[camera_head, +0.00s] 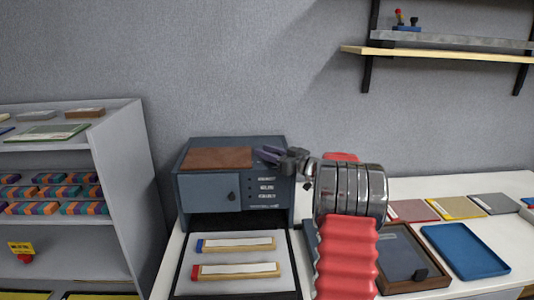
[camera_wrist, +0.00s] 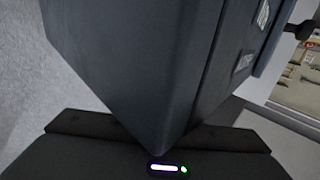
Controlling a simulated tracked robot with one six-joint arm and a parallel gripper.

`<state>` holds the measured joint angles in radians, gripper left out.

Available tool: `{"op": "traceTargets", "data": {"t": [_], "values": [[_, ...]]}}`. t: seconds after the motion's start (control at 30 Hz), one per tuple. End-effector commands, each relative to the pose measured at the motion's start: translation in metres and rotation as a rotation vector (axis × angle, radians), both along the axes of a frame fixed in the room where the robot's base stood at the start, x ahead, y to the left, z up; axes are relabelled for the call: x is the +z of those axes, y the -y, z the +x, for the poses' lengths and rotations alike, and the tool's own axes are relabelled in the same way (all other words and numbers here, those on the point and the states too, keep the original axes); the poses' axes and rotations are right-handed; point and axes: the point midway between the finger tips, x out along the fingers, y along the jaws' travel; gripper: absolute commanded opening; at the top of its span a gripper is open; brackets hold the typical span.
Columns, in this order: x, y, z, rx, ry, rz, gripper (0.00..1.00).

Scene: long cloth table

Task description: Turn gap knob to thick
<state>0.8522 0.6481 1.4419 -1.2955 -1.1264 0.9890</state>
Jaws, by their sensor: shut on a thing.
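The dark blue-grey machine (camera_head: 214,180) stands on the table with a brown panel on top, a door with a small black knob (camera_head: 231,197), and white-labelled rows at right. My gripper (camera_head: 272,155) is at the machine's upper right front corner. In the wrist view the machine (camera_wrist: 130,70) fills the picture, and its corner runs down between my finger bases. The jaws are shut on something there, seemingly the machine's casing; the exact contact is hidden. A dark knob (camera_wrist: 300,28) sticks out at top right of the wrist view. I cannot tell which part is the gap knob.
A light tray (camera_head: 238,280) with two wood-edged bars lies in front of the machine. A dark tray (camera_head: 400,262) and a blue tray (camera_head: 462,248) lie at right, with coloured squares behind. A grey rack (camera_head: 120,165) stands left. A wall shelf (camera_head: 440,55) hangs upper right.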

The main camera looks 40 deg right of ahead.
Motion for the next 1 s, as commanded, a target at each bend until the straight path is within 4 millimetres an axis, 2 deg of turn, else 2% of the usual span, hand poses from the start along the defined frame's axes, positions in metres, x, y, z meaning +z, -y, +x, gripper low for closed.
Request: {"op": "traceTargets", "data": {"t": [0.1, 0.13, 0.37, 0.77, 1.0], "values": [[-0.001, 0.001, -0.001, -0.001, -0.001, 0.002, 0.06], [-0.001, 0.001, -0.001, -0.001, -0.001, 0.002, 0.30], [-0.001, 0.000, 0.000, -0.001, 0.000, 0.001, 0.46], [0.000, 0.001, -0.005, -0.001, 0.001, 0.000, 0.47], [0.000, 0.008, -0.034, -0.003, 0.000, 0.000, 0.47]]}}
